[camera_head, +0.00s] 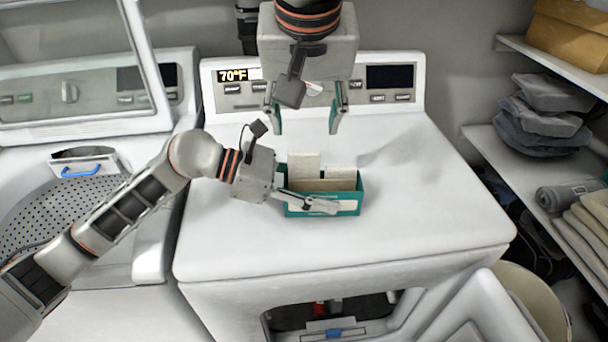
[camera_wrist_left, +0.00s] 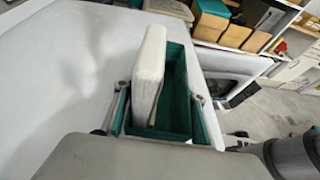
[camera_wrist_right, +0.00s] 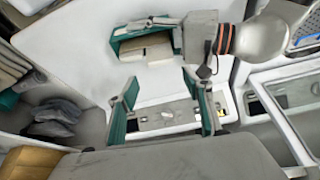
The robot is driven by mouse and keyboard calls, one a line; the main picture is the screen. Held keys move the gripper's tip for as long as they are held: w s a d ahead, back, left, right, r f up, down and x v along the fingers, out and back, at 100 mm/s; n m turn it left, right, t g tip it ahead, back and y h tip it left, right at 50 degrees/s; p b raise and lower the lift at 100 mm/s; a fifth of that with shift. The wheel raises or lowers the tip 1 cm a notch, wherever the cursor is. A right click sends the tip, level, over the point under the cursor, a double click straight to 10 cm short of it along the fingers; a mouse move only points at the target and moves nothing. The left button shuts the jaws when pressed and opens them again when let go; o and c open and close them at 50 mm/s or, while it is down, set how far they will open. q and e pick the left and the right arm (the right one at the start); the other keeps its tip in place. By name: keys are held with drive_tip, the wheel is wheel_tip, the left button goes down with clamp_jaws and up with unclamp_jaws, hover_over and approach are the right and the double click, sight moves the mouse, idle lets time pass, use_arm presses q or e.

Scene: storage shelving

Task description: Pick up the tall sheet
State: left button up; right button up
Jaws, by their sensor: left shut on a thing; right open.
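The tall sheet (camera_head: 304,164) is a cream slab that stands upright in a small teal box (camera_head: 347,207) on the washer top, rising above the other cream pieces. It also shows in the left wrist view (camera_wrist_left: 150,70), standing inside the teal box. My left gripper (camera_head: 303,190) is shut on the teal box, with one finger along its front wall; the far finger is mostly hidden. In the left wrist view its fingers flank the box. My right gripper (camera_head: 306,118) is open and empty, pointing down above and behind the box, apart from the sheet.
The white washer top (camera_head: 430,200) is clear to the right of the box. Its control panel (camera_head: 390,78) stands behind. Another machine with a raised lid (camera_head: 90,128) is at left. Shelves (camera_head: 500,150) with folded cloth are at right. An open door (camera_head: 480,310) is below.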

sight(304, 151)
drive_tip(key=x, duration=1)
drive_tip(key=shift+w+a+f, duration=0.1)
drive_tip(key=shift+f, duration=0.2)
drive_tip(key=c, duration=0.6)
